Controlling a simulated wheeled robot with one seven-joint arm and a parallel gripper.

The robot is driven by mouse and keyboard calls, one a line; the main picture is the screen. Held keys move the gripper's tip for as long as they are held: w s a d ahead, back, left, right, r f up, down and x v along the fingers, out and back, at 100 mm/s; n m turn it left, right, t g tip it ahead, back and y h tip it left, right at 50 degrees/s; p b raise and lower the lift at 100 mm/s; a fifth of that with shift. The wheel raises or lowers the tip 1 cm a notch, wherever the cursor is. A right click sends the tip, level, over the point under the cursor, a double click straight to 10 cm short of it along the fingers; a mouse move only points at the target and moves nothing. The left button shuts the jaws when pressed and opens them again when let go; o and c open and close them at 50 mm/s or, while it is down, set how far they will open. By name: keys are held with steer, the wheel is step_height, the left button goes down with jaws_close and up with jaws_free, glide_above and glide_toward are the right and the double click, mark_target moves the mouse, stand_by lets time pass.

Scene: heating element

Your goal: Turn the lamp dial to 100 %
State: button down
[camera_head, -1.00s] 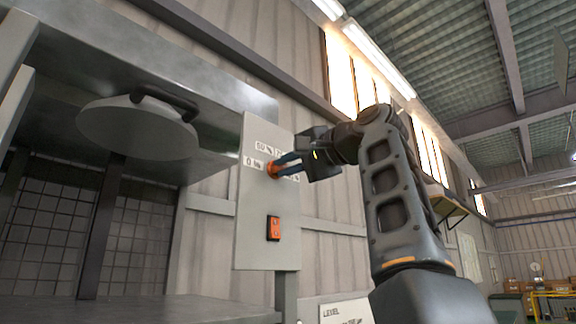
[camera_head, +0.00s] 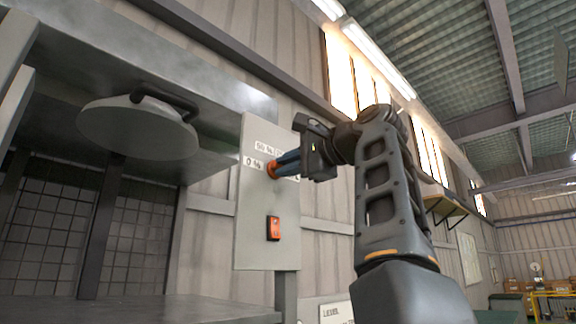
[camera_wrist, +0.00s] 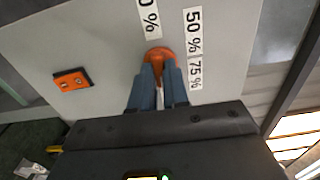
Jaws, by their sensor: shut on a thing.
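The orange lamp dial (camera_head: 271,169) sits on the upper part of the grey control panel (camera_head: 252,237). Labels reading 0 % (camera_head: 252,163) and 50 % (camera_head: 266,147) stand around it. In the wrist view the dial (camera_wrist: 160,54) shows between the blue fingertips, with 50 % and 75 % labels (camera_wrist: 195,72) to its right. My gripper (camera_head: 278,167) is shut on the dial, reaching in from the right. It also shows in the wrist view (camera_wrist: 162,70). The 100 % label is not readable, and the dial's pointer is hidden by the fingers.
An orange rocker switch (camera_head: 273,228) is on the panel below the dial. To the left is a grey bench or hood with a round plate (camera_head: 138,127) with a dark handle. A shelf (camera_head: 445,206) is on the wall behind my arm.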

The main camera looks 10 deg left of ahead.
steer(key=shift+f, duration=0.2)
steer(key=c, duration=1.1)
jaws_free()
steer(key=shift+r, duration=0.15)
steer(key=shift+b+v, duration=1.5)
steer(key=shift+v, duration=2.4)
